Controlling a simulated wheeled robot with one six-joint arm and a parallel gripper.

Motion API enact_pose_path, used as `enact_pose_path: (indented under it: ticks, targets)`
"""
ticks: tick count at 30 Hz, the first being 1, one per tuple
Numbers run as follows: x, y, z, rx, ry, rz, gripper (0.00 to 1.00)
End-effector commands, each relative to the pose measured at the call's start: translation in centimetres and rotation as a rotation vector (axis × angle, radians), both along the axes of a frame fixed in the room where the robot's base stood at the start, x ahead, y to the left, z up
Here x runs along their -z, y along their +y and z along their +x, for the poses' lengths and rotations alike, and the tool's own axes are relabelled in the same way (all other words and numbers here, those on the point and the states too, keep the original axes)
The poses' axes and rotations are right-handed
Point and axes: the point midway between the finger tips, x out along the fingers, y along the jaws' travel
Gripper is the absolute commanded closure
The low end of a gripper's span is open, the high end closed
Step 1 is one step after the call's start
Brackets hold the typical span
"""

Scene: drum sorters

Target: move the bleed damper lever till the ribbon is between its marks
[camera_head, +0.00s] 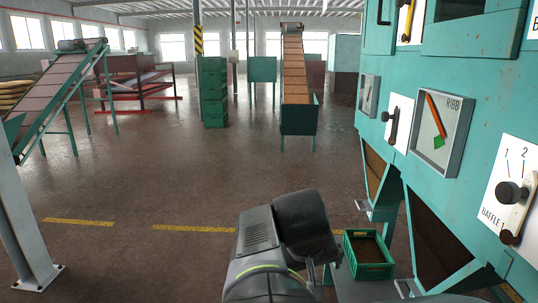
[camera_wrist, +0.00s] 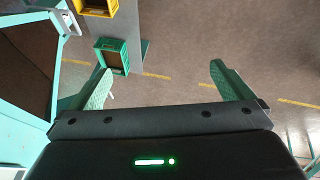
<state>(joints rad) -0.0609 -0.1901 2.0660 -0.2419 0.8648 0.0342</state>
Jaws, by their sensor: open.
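My gripper (camera_wrist: 160,67) is open and empty in the wrist view, pointing over the floor, apart from the levers.
A lever plate (camera_head: 518,188) marked "BAFFLE 1" is at the right edge. A yellow-handled lever (camera_head: 407,20) is above. A green crate (camera_head: 369,254) stands below the machine; a yellow crate (camera_wrist: 97,7) shows in the wrist view. Open floor lies left of the machine.

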Motion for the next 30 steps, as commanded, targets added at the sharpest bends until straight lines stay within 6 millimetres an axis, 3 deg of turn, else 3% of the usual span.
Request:
enact_pose_path:
  ticks: [4, 9, 15, 30]
  targets:
    - [0.5, 0.8, 1.5, -0.01, -0.039, 0.006, 0.0]
    - [-2.7, -0.2, 2.4, -0.004, -0.076, -0.031, 0.0]
    - [-4.3, -0.9, 2.6, 0.001, -0.09, -0.057, 0.0]
    - [-4.3, -1.1, 2.5, 0.004, -0.087, -0.062, 0.0]
